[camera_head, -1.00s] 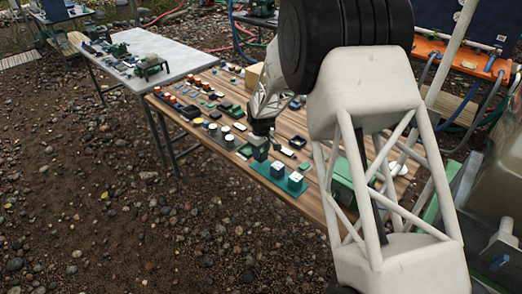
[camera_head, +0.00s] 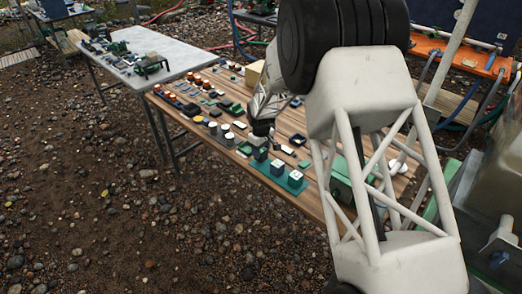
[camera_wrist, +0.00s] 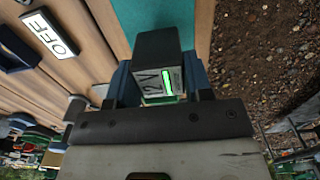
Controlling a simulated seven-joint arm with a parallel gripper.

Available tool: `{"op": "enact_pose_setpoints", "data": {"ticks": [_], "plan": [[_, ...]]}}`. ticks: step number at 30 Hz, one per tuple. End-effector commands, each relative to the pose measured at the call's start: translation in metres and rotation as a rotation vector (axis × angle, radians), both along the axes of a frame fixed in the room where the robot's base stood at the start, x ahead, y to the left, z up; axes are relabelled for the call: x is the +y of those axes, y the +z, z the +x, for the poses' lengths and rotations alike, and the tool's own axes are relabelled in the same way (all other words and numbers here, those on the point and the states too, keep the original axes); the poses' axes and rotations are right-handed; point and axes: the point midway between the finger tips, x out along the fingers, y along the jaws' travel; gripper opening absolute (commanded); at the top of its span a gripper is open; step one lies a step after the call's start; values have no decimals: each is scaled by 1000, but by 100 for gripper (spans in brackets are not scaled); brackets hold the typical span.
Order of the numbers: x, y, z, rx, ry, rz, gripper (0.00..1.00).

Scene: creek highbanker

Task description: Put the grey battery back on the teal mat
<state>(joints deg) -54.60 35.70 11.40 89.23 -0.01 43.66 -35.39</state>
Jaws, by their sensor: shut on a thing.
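The grey battery (camera_wrist: 158,48) is a dark block with a "12V" label and a bright green bar, shown in the wrist view. My gripper (camera_wrist: 160,82) is shut on it, with a bluish finger on either side. The teal mat (camera_wrist: 160,12) shows beyond the battery in the wrist view; I cannot tell whether they touch. In the head view the mat (camera_head: 287,189) lies at the table's front edge with light-topped blocks on it. My gripper (camera_head: 262,128) is beside the mat's far left end there, partly hidden by my arm.
Several small parts and jars (camera_head: 213,128) crowd the wooden table (camera_head: 320,207) left of the mat. A green box (camera_head: 341,180) stands right of the mat. Gravel lies beyond the table edge.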

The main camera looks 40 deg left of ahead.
Motion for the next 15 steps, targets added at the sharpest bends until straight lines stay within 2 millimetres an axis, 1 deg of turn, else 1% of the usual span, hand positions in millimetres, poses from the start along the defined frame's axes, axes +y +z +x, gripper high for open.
{"op": "enact_pose_setpoints", "data": {"ticks": [15], "plan": [[0, -7, 0, 0, 0, 1, 13]]}}
